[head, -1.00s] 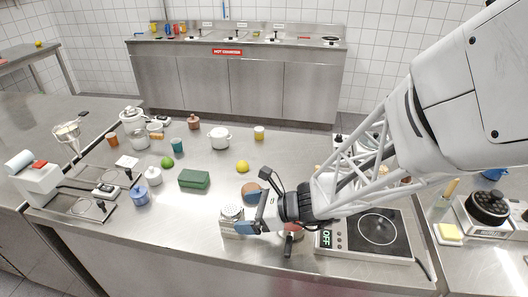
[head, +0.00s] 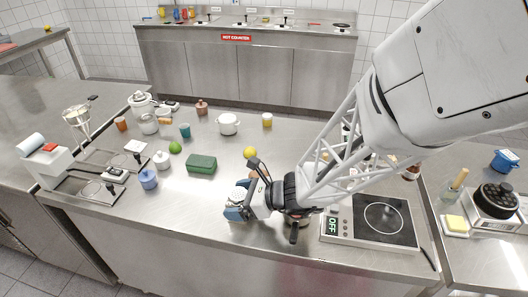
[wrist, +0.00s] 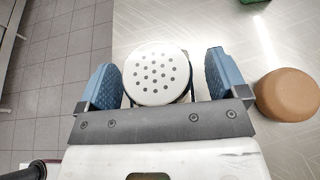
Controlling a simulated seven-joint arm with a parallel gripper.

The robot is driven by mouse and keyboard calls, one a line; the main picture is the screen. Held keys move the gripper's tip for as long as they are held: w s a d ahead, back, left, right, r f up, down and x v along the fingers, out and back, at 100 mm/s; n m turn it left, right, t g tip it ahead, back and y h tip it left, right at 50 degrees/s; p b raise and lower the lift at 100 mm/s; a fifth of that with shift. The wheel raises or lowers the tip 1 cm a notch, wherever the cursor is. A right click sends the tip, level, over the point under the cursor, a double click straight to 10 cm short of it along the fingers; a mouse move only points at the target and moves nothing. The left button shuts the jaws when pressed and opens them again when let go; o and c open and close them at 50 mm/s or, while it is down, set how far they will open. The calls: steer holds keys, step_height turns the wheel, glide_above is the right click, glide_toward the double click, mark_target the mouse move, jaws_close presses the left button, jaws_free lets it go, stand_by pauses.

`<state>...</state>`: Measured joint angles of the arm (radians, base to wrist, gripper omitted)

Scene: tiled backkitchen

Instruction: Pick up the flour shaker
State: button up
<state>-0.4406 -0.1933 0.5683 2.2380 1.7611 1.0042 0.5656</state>
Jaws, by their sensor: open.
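The flour shaker, with a round white top full of dark holes (wrist: 157,73), stands upright in the wrist view between the two blue finger pads of my gripper (wrist: 160,78). The jaws are open, one pad on each side. In the head view my gripper (head: 240,208) is low at the front of the counter and hides most or all of the shaker. The shaker's body is hidden below its top in the wrist view.
A round brown object (wrist: 288,94) sits just right of the gripper. A green box (head: 201,164) and a yellow lemon (head: 250,153) lie farther back. An induction hob (head: 370,221) is to the right. The counter's front edge and the tiled floor (wrist: 60,75) are close by.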

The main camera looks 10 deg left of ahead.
stand_by(0.4)
steer(key=c, duration=1.1)
steer(key=shift+r, duration=0.15)
step_height(320, 180, up, 10)
steer(key=shift+f, duration=0.15)
stand_by(0.4)
